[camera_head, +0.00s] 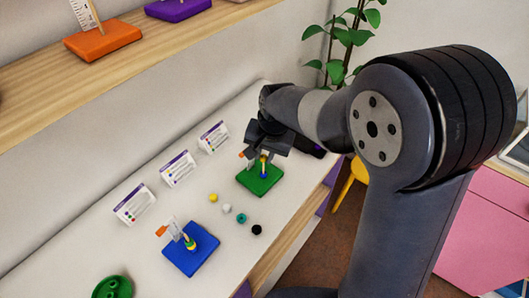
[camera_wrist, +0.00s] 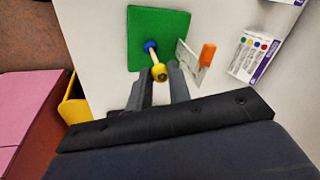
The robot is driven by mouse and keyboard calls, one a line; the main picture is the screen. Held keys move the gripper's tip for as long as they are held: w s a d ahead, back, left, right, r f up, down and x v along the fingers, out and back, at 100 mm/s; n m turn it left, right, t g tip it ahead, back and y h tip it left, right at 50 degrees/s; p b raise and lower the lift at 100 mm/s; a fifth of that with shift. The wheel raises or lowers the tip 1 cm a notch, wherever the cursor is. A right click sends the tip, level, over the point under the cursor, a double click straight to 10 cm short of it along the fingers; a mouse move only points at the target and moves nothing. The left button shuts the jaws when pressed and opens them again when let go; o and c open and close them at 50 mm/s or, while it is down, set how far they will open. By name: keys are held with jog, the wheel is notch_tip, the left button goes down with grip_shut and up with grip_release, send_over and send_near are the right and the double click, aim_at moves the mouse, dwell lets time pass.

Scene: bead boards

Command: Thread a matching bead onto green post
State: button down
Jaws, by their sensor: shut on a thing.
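The green board (camera_head: 262,183) lies on the white counter with one upright post. In the wrist view the green board (camera_wrist: 168,22) shows a blue bead (camera_wrist: 150,47) low on its pale post (camera_wrist: 154,58). My gripper (camera_wrist: 160,74) is shut on a yellow bead (camera_wrist: 160,71) at the upper end of the post. The bead lines up with the post, but I cannot tell whether the post passes through its hole. In the head view my gripper (camera_head: 265,153) is above the green board and hides part of the post. The blue bead (camera_head: 263,175) shows there too.
A small card with an orange clip (camera_wrist: 207,54) stands beside the post. Loose yellow (camera_head: 213,198), white (camera_head: 227,208), teal (camera_head: 241,218) and black (camera_head: 257,230) beads lie between the green board and a blue board (camera_head: 190,260). Printed cards (camera_head: 177,169) line the back; a shelf (camera_head: 150,60) is above.

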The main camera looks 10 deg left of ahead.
jog(key=shift+f, duration=0.25)
jog(key=c, duration=1.2)
grip_release()
jog(key=shift+c, duration=0.2)
jog(key=v, duration=1.1)
jog(key=shift+b, duration=0.4)
